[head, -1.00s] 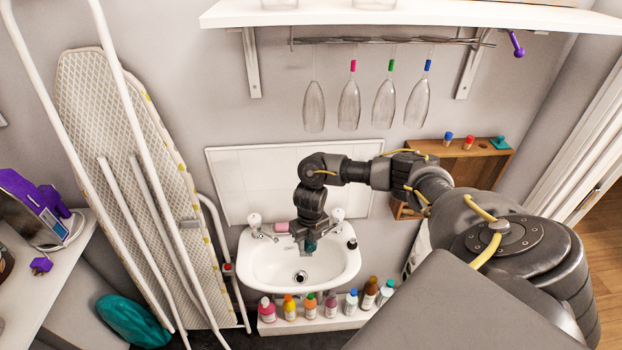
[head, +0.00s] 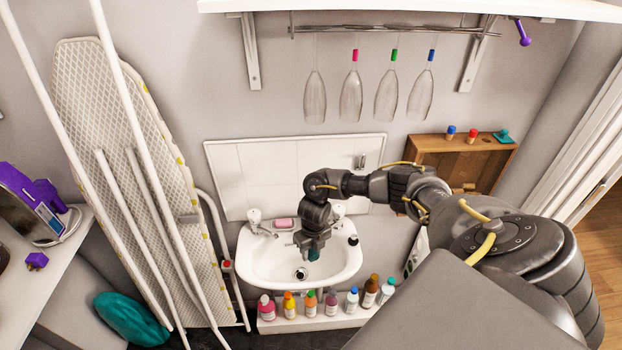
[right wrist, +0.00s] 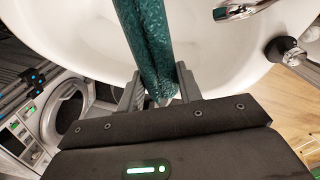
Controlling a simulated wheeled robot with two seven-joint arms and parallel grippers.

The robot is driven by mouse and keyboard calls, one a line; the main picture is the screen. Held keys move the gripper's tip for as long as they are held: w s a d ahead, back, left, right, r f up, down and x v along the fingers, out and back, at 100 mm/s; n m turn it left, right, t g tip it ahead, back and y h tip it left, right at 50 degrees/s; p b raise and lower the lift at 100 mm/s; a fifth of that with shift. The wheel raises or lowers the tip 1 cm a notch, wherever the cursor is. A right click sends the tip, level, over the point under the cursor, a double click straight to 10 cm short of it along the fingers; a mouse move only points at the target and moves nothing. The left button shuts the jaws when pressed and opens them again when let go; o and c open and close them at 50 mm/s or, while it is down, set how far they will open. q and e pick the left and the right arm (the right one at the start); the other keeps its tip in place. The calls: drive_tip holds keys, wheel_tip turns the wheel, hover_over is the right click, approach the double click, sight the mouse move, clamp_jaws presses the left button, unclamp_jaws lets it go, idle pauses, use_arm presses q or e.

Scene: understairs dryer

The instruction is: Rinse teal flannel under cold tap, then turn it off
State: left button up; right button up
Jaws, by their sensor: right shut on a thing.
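The teal flannel (right wrist: 150,45) is pinched between the fingers of my right gripper (right wrist: 160,90) in the right wrist view and hangs over the white basin. In the head view my right gripper (head: 312,250) is over the right part of the sink (head: 262,262), with a little of the teal flannel (head: 314,255) showing below it. One tap (head: 257,222) stands at the back left of the sink. The other tap (head: 338,212) is at the back right, partly behind my arm, and a chrome spout (right wrist: 240,9) shows in the right wrist view. No water is visible. My left gripper is out of view.
A pink soap (head: 284,223) lies at the sink's back, and a dark-topped stopper (head: 352,240) on its right rim. Several bottles (head: 310,304) line the ledge in front. An ironing board (head: 110,120) leans at left. Hanging bottles (head: 350,98) are above.

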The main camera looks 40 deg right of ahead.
wheel_tip(320, 180, down, 13)
drive_tip(key=b, duration=0.9)
drive_tip(key=shift+b, duration=0.35)
drive_tip(key=o, duration=1.1)
drive_tip(key=shift+c, duration=0.2)
drive_tip(key=r, duration=1)
drive_tip(key=shift+d+r+b, duration=0.25)
drive_tip(key=shift+r+b, duration=0.15)
